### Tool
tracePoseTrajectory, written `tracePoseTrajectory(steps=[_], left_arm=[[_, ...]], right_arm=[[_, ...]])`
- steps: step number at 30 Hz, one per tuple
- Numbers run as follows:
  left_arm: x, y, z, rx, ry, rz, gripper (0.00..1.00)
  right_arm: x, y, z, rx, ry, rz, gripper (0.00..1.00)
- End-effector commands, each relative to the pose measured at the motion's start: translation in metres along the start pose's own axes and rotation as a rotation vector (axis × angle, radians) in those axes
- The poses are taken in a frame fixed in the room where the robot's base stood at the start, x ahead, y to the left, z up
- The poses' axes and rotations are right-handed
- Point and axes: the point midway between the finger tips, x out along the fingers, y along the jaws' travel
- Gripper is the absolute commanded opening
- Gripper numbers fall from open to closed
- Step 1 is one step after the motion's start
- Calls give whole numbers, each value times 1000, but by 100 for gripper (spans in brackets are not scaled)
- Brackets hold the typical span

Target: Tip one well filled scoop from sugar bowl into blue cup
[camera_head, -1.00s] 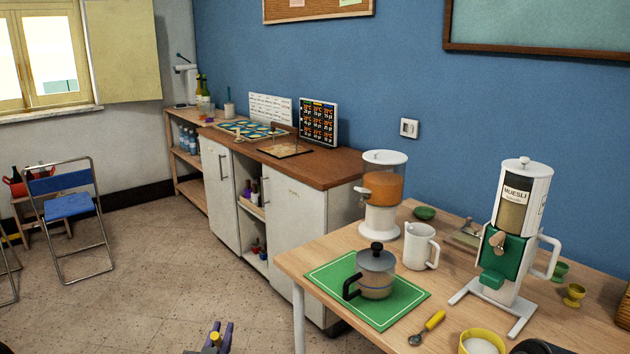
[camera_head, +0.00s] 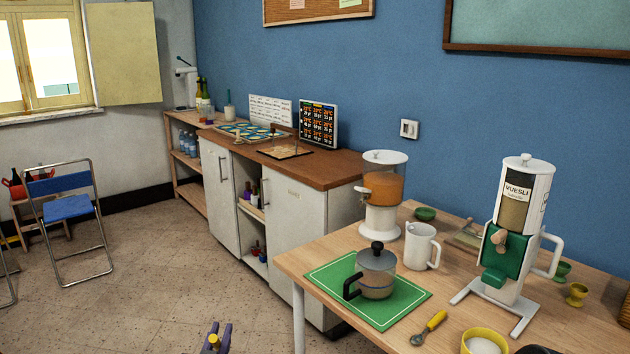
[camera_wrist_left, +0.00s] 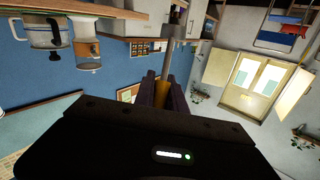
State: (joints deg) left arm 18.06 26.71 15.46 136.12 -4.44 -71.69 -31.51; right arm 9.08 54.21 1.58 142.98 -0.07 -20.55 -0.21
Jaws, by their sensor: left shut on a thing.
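A yellow bowl with white contents (camera_head: 485,336), which looks like the sugar bowl, stands at the table's front edge, cut off by the picture's bottom. A spoon-like scoop with a yellow handle (camera_head: 434,321) lies on the table left of it. My left gripper (camera_head: 219,334) is low over the floor, left of the table and well apart from the bowl. It is shut on a yellow-orange thing (camera_wrist_left: 161,88), seen between the fingers in the left wrist view; I cannot tell what it is. No blue cup shows.
On the table, a lidded pot (camera_head: 376,268) sits on a green mat (camera_head: 400,315). A white jug (camera_head: 421,246), an orange-filled dispenser (camera_head: 382,190) and a muesli dispenser (camera_head: 516,225) stand behind. A dark object (camera_head: 535,349) is cut off at the bottom.

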Motion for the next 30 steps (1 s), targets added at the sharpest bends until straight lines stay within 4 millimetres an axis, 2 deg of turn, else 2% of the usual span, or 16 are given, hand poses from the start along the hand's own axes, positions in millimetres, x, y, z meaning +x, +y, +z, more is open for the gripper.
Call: tracePoseTrajectory(steps=[14, 30], left_arm=[[0, 0, -2, 0, 0, 0, 0], [0, -2, -20, 1, 1, 0, 0]], right_arm=[[-1, 0, 0, 0, 0, 0, 100], [-9, -4, 0, 0, 0, 0, 100]])
